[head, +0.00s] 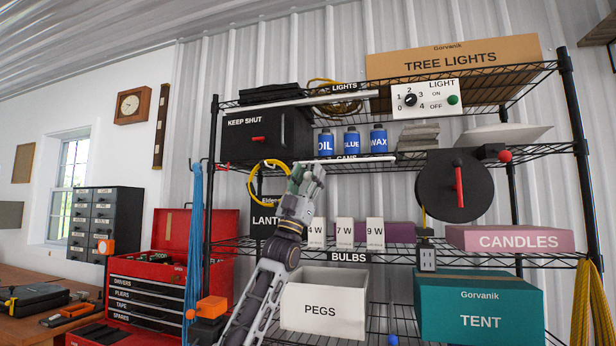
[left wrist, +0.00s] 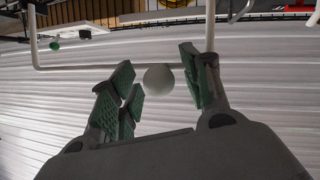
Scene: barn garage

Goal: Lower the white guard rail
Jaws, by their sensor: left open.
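A thin white rail (head: 345,160) runs along the front of the shelf with the blue cans, above my left gripper. In the left wrist view a white rail (left wrist: 110,67) has a long bar with an upright at each end. My right gripper is not in view.
Three blue cans (head: 351,141) stand behind the rail. A black box (head: 265,137) and yellow ring (head: 268,183) are left of the gripper. Bulb boxes (head: 345,232) stand below it. A black disc with a red handle (head: 454,187) is at right. Another white bar (head: 320,98) crosses the shelf above.

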